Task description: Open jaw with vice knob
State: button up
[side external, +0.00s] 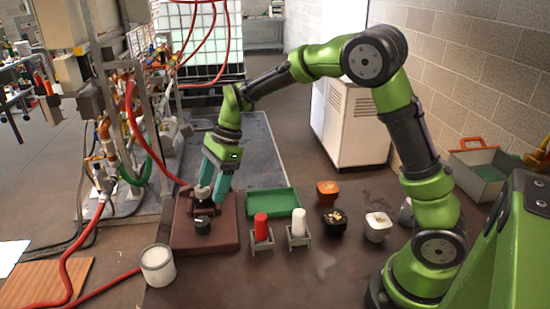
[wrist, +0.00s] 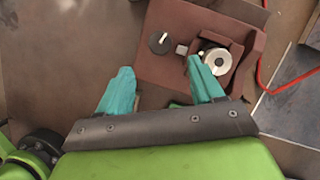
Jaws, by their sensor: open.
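The vice stands on a dark red base (side external: 222,238), also seen in the wrist view (wrist: 165,72). A black knob (side external: 202,225) is at the front of the vice; in the wrist view the knob (wrist: 159,42) shows a white pointer mark. A round silver part (wrist: 217,62) sits at the dark red vice body. My gripper (wrist: 158,68), with teal fingers, is open and apparently empty. Its fingers point down over the vice. In the wrist view the knob appears just beyond the fingertips, between their lines, and the right finger overlaps the silver part's edge.
A green tray (side external: 271,203) and red and white cylinders (side external: 261,228) on small stands are right of the vice. Several small bins (side external: 377,227) stand farther right. A white bucket (side external: 157,266) is at front left. Red hoses and pipework (side external: 125,130) are left.

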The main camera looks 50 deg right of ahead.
aim_at(203, 221)
jog(key=x, duration=0.9)
jog(key=shift+f, duration=0.4)
jog(key=shift+c, duration=0.2)
jog(key=c, duration=1)
